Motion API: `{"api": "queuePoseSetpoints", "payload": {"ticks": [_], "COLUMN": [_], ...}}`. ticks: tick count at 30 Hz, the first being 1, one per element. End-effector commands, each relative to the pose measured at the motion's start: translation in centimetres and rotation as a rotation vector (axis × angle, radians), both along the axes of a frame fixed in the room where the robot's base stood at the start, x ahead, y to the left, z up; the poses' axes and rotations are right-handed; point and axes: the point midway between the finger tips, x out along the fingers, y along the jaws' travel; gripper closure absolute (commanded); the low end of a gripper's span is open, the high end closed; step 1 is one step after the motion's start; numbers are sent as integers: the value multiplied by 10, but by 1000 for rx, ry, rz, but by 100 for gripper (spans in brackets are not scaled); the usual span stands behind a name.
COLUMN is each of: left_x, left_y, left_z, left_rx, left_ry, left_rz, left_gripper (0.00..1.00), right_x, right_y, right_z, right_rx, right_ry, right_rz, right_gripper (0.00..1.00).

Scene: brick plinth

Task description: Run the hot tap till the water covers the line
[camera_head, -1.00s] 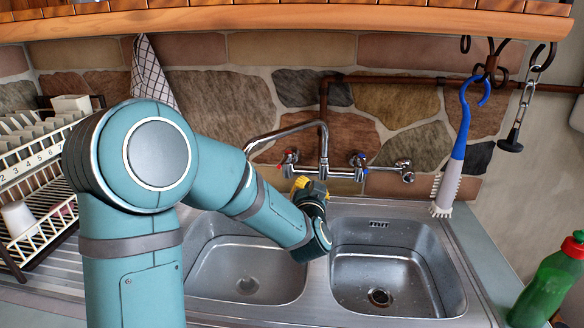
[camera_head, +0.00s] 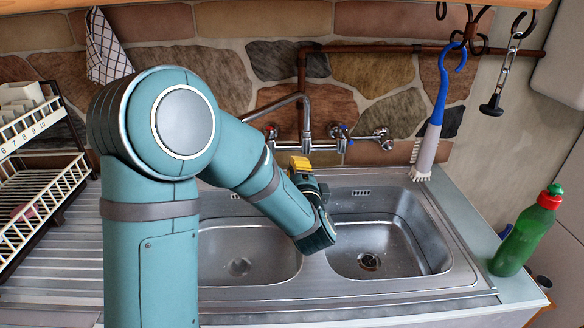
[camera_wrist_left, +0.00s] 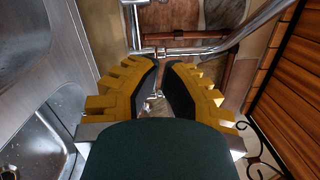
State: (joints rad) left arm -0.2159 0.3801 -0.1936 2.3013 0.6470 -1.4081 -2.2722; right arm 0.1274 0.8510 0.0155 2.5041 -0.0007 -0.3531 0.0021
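A chrome wall tap has a red-marked hot handle (camera_head: 271,131) on the left and a blue-marked cold handle (camera_head: 338,131) on the right. Its spout (camera_head: 276,107) swings left over the double sink. The left basin (camera_head: 222,262) is partly behind my left arm; the right basin (camera_head: 372,235) shows its drain. I see no running water and no fill line. My left gripper (camera_head: 300,160), with yellow fingers, is in front of and below the tap, apart from the handles. In the left wrist view the fingers (camera_wrist_left: 163,65) are apart, with a chrome fitting visible between them. My right gripper is out of view.
A dish rack (camera_head: 40,205) stands at left. A green bottle (camera_head: 525,240) stands on the right counter. A blue-handled brush (camera_head: 435,115) hangs right of the tap, and a checked cloth (camera_head: 104,48) hangs at upper left.

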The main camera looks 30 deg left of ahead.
Motion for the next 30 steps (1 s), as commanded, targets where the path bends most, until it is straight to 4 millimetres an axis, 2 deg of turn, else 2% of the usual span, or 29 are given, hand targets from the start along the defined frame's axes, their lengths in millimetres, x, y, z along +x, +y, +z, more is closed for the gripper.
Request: {"api": "queuePoseSetpoints", "payload": {"ticks": [11, 18, 30], "left_x": [59, 47, 43], "left_y": [46, 74, 81], "left_z": [2, 9, 11], "left_rx": [-2, -3, -2], "left_ry": [-2, -3, -2], "left_rz": [3, 3, -1], "left_gripper": [100, 100, 100], "right_x": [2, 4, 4], "right_y": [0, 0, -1], "right_z": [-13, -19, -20], "right_rx": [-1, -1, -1], "right_ry": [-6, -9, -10], "right_rz": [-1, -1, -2], "right_gripper": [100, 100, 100]}}
